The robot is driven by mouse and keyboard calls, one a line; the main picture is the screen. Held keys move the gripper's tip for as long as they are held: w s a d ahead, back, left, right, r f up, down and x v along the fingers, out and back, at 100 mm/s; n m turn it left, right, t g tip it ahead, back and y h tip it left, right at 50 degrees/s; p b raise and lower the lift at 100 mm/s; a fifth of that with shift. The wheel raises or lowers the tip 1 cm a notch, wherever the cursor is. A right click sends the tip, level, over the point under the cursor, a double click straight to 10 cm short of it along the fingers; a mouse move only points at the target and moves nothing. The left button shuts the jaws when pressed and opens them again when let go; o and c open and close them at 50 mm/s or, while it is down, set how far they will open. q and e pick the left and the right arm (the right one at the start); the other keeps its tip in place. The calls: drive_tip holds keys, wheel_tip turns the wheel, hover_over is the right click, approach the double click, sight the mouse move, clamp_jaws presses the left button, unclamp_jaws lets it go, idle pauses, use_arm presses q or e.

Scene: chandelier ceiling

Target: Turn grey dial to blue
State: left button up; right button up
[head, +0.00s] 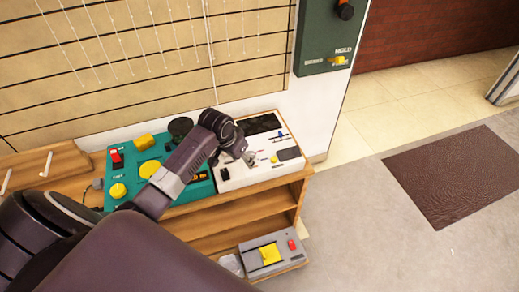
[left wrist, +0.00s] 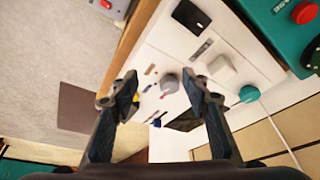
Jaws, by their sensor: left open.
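The grey dial (left wrist: 169,84) is round and sits on a white panel (left wrist: 150,62); it shows between my fingers in the left wrist view. A small pinkish mark shows near its edge. Small coloured marks lie around it, including a blue one (left wrist: 157,122) and a yellow one (left wrist: 136,97). My left gripper (left wrist: 160,86) is open, with one finger to each side of the dial in the picture; I see no contact. In the head view my left gripper (head: 250,158) is over the white panel (head: 235,178), and the dial cannot be made out. My right gripper is not in view.
The white panel also bears a dark screen (head: 262,125), a black pad (head: 289,154) and small controls. A teal panel (head: 119,173) with yellow and red buttons adjoins it on the left. A grey box (head: 285,262) sits below on the wooden shelf. Floor at right is open.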

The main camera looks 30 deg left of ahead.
sight(250, 154)
use_arm(q)
drive_tip(key=w+a+r, duration=0.1)
drive_tip(key=w+r, duration=0.2)
drive_tip(key=w, duration=0.1)
drive_tip(key=shift+x, duration=3.65)
drive_tip(key=shift+s+a, duration=0.1)
drive_tip(key=shift+a, duration=0.05)
drive_tip(key=c, duration=1.2)
